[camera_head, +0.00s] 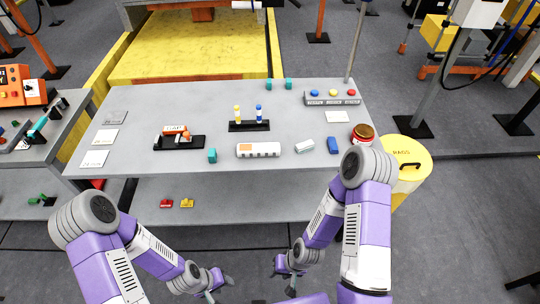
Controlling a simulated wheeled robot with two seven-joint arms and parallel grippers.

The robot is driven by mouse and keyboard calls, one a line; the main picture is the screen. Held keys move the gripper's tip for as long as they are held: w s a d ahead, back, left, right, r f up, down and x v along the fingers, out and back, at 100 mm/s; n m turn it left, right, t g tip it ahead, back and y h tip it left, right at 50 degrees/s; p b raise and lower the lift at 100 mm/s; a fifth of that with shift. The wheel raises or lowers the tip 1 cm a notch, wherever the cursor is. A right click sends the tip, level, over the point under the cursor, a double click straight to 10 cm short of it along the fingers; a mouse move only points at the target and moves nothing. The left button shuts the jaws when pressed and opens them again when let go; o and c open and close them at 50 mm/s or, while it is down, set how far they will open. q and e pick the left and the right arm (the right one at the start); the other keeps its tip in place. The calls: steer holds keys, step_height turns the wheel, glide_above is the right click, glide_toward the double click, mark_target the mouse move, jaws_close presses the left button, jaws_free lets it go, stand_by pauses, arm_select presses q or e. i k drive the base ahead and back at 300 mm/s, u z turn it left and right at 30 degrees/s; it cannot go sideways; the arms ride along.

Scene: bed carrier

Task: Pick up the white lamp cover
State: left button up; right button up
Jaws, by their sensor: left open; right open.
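A small white block-like piece (304,145), which looks most like the white lamp cover, lies slightly tilted on the grey table (330,170) near its front right. A longer white piece (266,150) with an orange patch lies to its left. A blue block (333,145) lies to its right. My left gripper (220,288) is open and appears empty, low in front of the table. My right gripper (284,276) is open and appears empty, to the right of the left one. Both are apart from the white piece.
A black stand (249,126) with yellow and blue pegs stands mid-table. A black tray (180,142) with orange parts is left. A lower shelf (240,205) holds small red and yellow parts.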

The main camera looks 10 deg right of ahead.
mark_target(270, 148)
steer(key=z, duration=0.9)
steer(key=i, duration=0.65)
steer(key=u, duration=0.9)
